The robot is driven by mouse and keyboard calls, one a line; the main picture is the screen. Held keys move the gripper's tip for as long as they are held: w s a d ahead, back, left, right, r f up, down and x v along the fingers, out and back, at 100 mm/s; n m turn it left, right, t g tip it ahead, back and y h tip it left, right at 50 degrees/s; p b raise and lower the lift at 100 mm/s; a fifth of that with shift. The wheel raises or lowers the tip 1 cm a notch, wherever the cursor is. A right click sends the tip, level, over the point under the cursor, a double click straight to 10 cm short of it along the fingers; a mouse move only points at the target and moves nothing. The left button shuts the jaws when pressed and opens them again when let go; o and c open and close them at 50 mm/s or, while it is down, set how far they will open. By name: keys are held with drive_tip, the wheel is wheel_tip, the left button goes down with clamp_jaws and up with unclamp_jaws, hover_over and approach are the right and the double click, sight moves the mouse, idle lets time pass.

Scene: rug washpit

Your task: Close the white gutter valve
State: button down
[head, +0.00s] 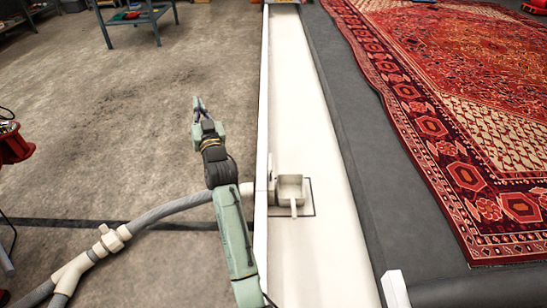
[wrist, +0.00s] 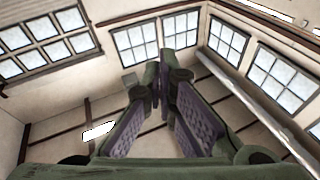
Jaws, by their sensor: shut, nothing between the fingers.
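The white gutter valve (head: 291,188) sits in the white gutter (head: 310,110) in the head view, near its left wall. It looks like a small box with a short handle (head: 294,208) that points toward the bottom of the picture. The picture does not clearly show how far it is open. My gripper (head: 197,104) is to the left of the gutter and farther up the picture, over the concrete floor and apart from the valve. In the wrist view my gripper (wrist: 160,78) has its fingers together, with nothing held. The valve is not in the wrist view.
A grey hose (head: 165,211) with white fittings (head: 110,240) runs over the floor to the gutter's left wall. A patterned red rug (head: 450,90) lies right of the gutter's dark edge. A blue-grey table (head: 150,14) stands at the back. The wrist view shows windows (wrist: 135,45).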

drive_tip(key=w+d+f+m+g+h+p, duration=0.1)
drive_tip(key=d+f+m+g+h, duration=0.15)
drive_tip(key=d+f, duration=1.05)
drive_tip(key=w+d+f+m+g+h, duration=0.2)
drive_tip(key=d+f+h, duration=0.2)
drive_tip(key=d+f, duration=0.8)
drive_tip(key=b, duration=0.2)
hover_over(270, 167)
drive_tip(key=w+d, duration=0.1)
drive_tip(key=d, duration=0.1)
wheel_tip(270, 167, down, 5)
drive_tip(key=f, duration=0.2)
drive_tip(key=f+b, duration=0.1)
drive_tip(key=shift+w+a+f, duration=0.2)
drive_tip(key=shift+a+f, duration=0.05)
drive_tip(key=shift+f, duration=0.05)
wheel_tip(270, 167, down, 7)
drive_tip(key=b, duration=0.7)
drive_tip(key=shift+r+b, duration=0.1)
drive_tip(key=shift+b, duration=0.25)
drive_tip(key=shift+r, duration=0.15)
